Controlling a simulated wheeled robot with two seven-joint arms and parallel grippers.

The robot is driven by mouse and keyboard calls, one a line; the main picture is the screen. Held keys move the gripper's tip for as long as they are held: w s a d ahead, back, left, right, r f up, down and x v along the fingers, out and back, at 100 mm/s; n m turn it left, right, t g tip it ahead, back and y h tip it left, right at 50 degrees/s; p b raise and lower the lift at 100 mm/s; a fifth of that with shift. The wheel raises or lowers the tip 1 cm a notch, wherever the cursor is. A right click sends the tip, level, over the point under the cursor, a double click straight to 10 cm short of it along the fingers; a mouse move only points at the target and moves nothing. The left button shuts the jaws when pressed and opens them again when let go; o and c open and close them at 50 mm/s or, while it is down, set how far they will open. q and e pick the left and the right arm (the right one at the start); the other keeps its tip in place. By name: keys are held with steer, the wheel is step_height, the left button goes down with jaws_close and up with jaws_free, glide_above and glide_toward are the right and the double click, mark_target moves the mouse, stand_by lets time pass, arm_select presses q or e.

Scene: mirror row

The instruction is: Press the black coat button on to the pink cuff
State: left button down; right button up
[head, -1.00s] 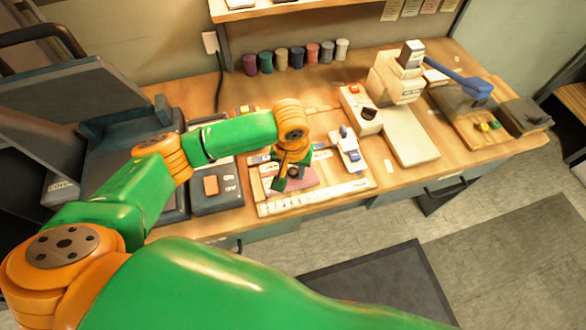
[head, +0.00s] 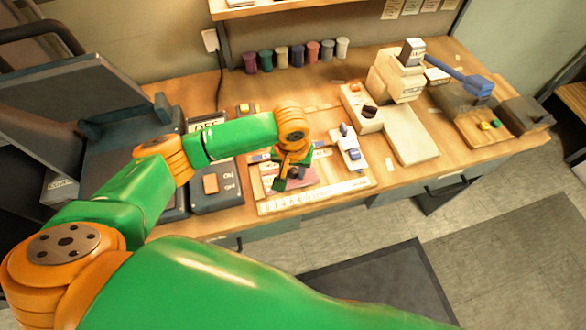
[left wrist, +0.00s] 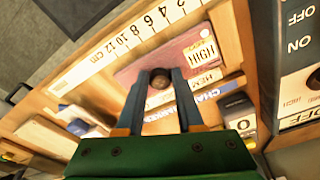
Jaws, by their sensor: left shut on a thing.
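The pink cuff (left wrist: 188,57) lies flat on a light board between a ruler strip and label strips in the left wrist view. Part of it shows in the head view (head: 304,178) beside the gripper. My left gripper (left wrist: 158,78) is above the cuff, its two dark fingers closed on the dark round coat button (left wrist: 159,80). I cannot tell whether the button touches the cuff. In the head view my left gripper (head: 283,179) points down over the board, and its fingers hide part of the cuff. My right gripper is not in view.
A ruler (head: 318,195) runs along the board's front edge. A dark box with an orange button (head: 211,184) stands left of the board. A white and blue device (head: 348,148) stands to the right, with a cream machine (head: 397,80) beyond. Several spools (head: 297,56) line the back.

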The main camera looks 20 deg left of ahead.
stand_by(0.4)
arm_select(q)
steer(key=shift+c, duration=2.3)
jaws_free()
